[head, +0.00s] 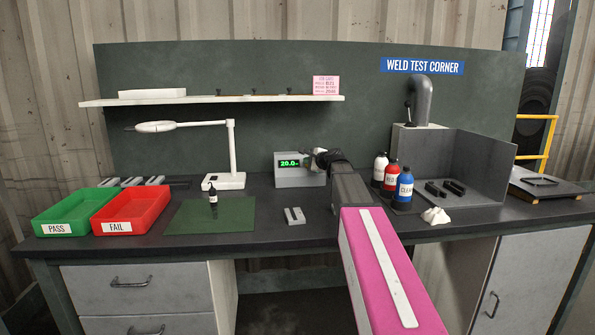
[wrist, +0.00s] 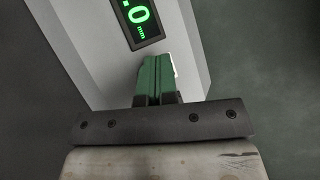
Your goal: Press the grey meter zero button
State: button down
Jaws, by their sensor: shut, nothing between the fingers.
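The meter (head: 286,179) is a light grey box on the bench, with a green display (head: 289,163) that reads about 20.0. My gripper (head: 313,156) is at the right part of the meter's front. In the wrist view the green fingers of my gripper (wrist: 158,62) are shut together with nothing between them. Their tips overlap the meter's face (wrist: 90,35), just below the display (wrist: 138,18). I cannot tell whether they touch it. The zero button is not clearly visible; the fingers seem to cover that spot.
Red, white and blue bottles (head: 405,187) stand right of my arm. A grey slotted block (head: 294,216) lies in front of the meter. A white lamp (head: 232,150) stands to the left, with a green mat (head: 235,218) and green and red trays further left.

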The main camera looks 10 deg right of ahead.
jog(key=shift+s+r, duration=0.2)
jog(key=shift+r, duration=0.05)
jog(key=s+r, duration=0.3)
jog(key=r, duration=0.2)
jog(key=shift+s, duration=0.25)
dwell(0.4)
dwell(0.5)
